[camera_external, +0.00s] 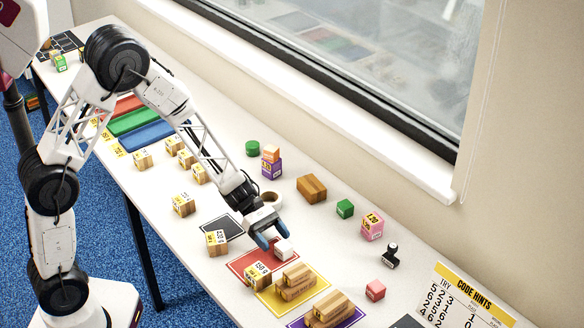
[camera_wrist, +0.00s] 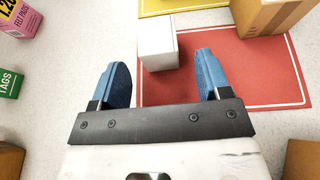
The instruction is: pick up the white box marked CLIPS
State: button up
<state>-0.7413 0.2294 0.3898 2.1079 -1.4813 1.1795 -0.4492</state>
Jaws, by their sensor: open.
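A small plain white box (camera_external: 283,247) sits at the edge of the red mat (camera_external: 240,264), just beyond my gripper. In the wrist view the white box (camera_wrist: 158,52) lies ahead of the fingertips, roughly centred between the two fingers. No CLIPS print can be read on it in either view. My gripper (camera_external: 270,241) has its blue fingers spread wide with nothing between them; it shows at the bottom of the wrist view (camera_wrist: 162,78). The red mat (camera_wrist: 238,70) spreads under and to the right of the box there.
A brown carton (camera_external: 257,274) stands on the red mat; its counterpart in the wrist view (camera_wrist: 270,15) is right of the white box. A tape roll (camera_external: 270,199) is behind my gripper. Stacked cartons (camera_external: 296,279) stand on the yellow mat. A pink box (camera_external: 372,226) and a green box (camera_external: 345,208) stand rightward.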

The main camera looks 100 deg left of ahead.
jog(key=shift+x, duration=1.15)
jog(key=c, duration=1)
jog(key=shift+r, duration=0.15)
jog(key=shift+r, duration=4.9)
